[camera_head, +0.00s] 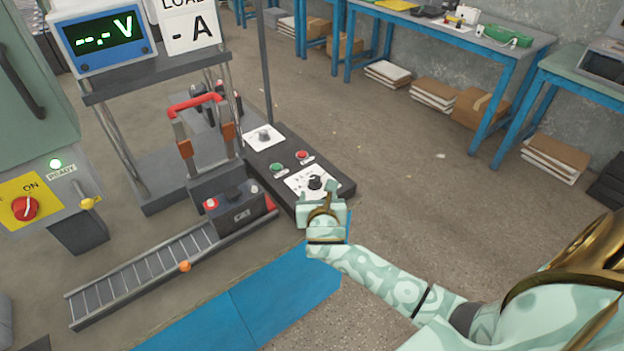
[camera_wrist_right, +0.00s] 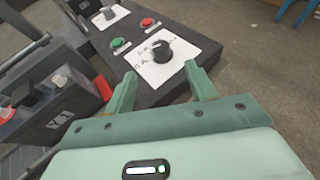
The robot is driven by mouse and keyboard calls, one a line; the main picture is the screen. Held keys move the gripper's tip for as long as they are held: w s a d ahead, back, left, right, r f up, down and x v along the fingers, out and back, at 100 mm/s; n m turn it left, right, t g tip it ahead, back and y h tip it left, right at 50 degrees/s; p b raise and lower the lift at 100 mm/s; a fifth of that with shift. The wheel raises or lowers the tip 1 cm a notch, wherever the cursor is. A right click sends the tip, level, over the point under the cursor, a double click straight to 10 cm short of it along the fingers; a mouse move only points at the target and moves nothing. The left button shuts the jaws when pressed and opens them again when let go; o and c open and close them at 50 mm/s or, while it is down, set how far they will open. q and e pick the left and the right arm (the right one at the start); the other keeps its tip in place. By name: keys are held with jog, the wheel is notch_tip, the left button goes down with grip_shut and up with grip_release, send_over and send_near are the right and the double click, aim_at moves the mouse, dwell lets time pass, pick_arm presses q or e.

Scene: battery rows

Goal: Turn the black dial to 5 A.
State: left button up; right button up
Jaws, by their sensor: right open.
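The black dial (camera_head: 315,182) sits on a white scale plate (camera_head: 303,187) at the near end of a dark control box. In the right wrist view the dial (camera_wrist_right: 161,50) stands just ahead of and between the fingers. Its scale marks are too small to read. My right gripper (camera_head: 322,197) is open and empty, close to the dial on its near side; in the right wrist view the two fingers (camera_wrist_right: 163,88) are spread apart and clear of the dial. The load display (camera_head: 190,28) reads "- A" and the volt display (camera_head: 103,33) reads "--.- V". My left gripper is out of view.
A green button (camera_head: 277,167), a red button (camera_head: 302,155) and a grey knob (camera_head: 264,135) share the box. A battery (camera_head: 236,206) stands left of it at the end of a roller track (camera_head: 150,268).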

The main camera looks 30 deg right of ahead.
aim_at(315, 180)
jog(key=b+x, duration=0.1)
jog(key=x, duration=0.3)
jog(key=b+x, duration=0.2)
jog(key=x, duration=0.2)
jog(key=b+x, duration=0.2)
jog(key=x, duration=0.1)
jog(key=shift+w+d+f, duration=0.1)
jog(key=shift+w+f, duration=0.1)
jog(key=shift+f, duration=0.25)
jog(key=shift+w+d+b, duration=0.3)
jog(key=shift+w+d, duration=0.05)
jog(key=shift+w, duration=0.2)
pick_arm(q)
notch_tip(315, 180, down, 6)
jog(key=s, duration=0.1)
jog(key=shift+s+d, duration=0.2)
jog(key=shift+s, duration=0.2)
pick_arm(e)
jog(key=c, duration=1)
